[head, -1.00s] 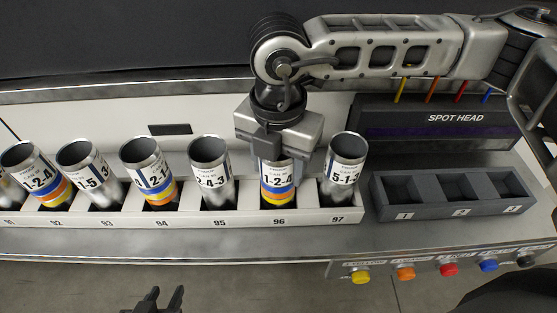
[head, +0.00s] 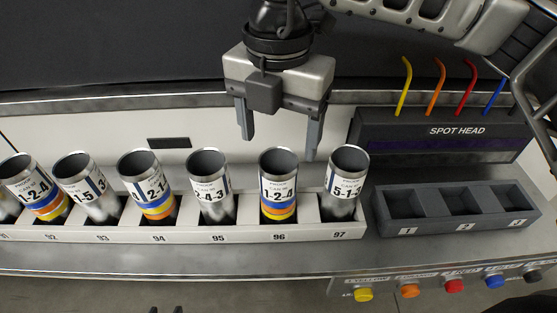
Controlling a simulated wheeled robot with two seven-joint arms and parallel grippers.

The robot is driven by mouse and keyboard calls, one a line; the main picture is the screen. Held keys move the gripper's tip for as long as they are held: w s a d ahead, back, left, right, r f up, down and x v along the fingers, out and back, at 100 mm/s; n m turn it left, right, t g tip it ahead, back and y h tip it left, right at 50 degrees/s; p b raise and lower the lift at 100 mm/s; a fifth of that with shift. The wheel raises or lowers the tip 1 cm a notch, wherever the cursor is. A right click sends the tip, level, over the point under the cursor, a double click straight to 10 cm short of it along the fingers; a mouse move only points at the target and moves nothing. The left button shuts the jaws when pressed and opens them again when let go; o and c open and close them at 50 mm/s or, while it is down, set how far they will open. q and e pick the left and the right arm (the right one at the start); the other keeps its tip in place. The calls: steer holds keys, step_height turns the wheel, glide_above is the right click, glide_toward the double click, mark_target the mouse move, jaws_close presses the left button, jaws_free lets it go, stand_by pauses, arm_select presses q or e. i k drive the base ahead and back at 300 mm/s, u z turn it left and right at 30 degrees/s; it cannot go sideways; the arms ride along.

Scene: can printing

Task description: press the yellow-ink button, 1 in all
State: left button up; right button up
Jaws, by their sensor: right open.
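The yellow-ink button (head: 363,295) is the leftmost of a row on the front panel below the spot head, in the head view. My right gripper (head: 280,146) is open and empty above the can in slot 96 (head: 279,187), well away from the button. That can stands in its slot with blue, orange and yellow bands. My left gripper (head: 167,309) barely shows at the bottom edge, only its fingertips, too little to tell its state.
The orange (head: 410,291), red (head: 454,286), blue (head: 495,281) and black (head: 532,276) buttons sit right of the yellow one. The spot head (head: 440,135) stands behind an empty three-slot tray (head: 420,232). A rack (head: 120,233) holds several cans.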

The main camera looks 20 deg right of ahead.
mark_target(363, 295)
steer(key=k, duration=1)
